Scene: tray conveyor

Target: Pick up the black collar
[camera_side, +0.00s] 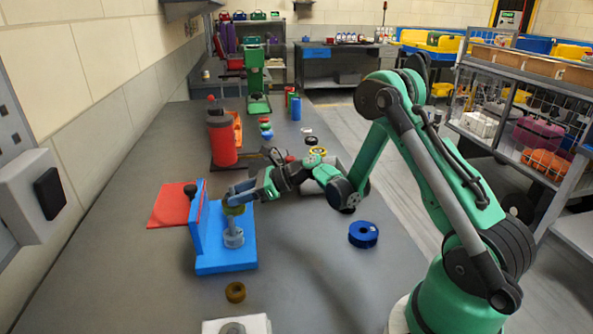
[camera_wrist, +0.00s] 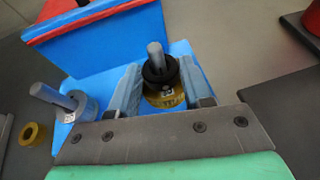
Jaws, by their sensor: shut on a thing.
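The black collar (camera_wrist: 160,69) is around a grey upright pin (camera_wrist: 155,52) in the wrist view, directly above a yellow-brass collar (camera_wrist: 165,97) on the same pin. My gripper (camera_wrist: 160,72) has one finger on each side of the black collar and is shut on it. In the side view my gripper (camera_side: 238,192) reaches in from the right over the blue stand (camera_side: 225,262). The fingers hide the black collar there, and the brass collar (camera_side: 233,210) shows just below them.
A second pin with a silver collar (camera_side: 233,238) stands on the blue stand, close beside. A brown ring (camera_side: 235,292) and a blue ring (camera_side: 363,234) lie on the table. A red plate (camera_side: 168,208) is behind the stand's upright wall. A red cylinder (camera_side: 221,142) stands farther back.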

